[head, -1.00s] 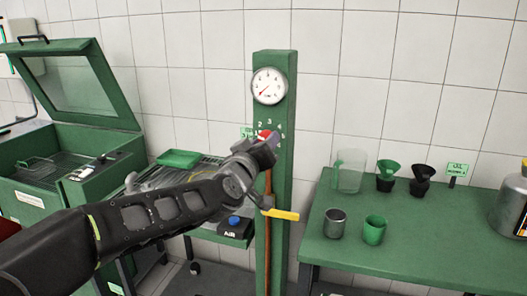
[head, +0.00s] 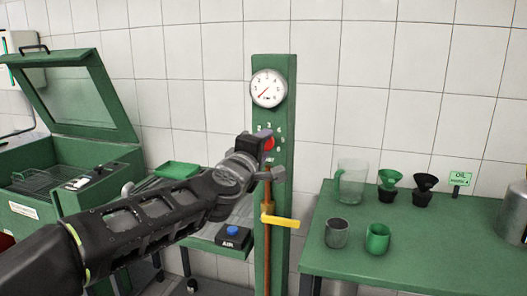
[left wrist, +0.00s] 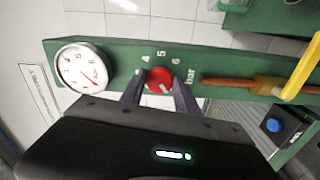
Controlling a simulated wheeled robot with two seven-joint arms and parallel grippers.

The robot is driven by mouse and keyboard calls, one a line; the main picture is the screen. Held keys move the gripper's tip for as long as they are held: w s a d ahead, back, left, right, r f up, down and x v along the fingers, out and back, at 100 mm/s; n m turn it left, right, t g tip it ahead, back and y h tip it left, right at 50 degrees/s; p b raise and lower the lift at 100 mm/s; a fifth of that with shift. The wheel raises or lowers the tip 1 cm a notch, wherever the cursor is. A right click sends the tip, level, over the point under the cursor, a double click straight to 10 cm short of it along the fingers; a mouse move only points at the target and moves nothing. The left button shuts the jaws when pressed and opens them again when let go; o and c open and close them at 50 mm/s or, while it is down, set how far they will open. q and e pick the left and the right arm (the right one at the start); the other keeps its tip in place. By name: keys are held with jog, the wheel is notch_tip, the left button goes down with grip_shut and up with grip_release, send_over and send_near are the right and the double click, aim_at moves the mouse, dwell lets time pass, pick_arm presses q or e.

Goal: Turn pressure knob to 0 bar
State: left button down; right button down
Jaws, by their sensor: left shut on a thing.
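The red pressure knob (head: 268,144) sits on the green post (head: 261,226), below the round white gauge (head: 268,89). White scale numbers surround the knob. The gauge's red needle points to the lower left in the head view. My left gripper (head: 262,157) is at the knob, shut on it. In the left wrist view the two fingers (left wrist: 160,92) stand on either side of the red knob (left wrist: 159,78), which carries a small white mark. My wrist and fingers hide part of the knob and scale in the head view. My right gripper is not in view.
A yellow valve lever (head: 281,222) sticks out from the copper pipe below the knob. A box with a blue AIR button (head: 232,230) is left of the post. A green bench (head: 420,250) with cups and funnels stands right. An open green cabinet (head: 75,95) stands left.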

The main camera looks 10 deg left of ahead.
pick_arm(q)
jog(key=shift+n, duration=0.8)
jog(key=c, duration=0.9)
grip_release()
jog(key=s, duration=0.7)
jog(key=shift+s+a, duration=0.25)
jog(key=shift+s, duration=0.15)
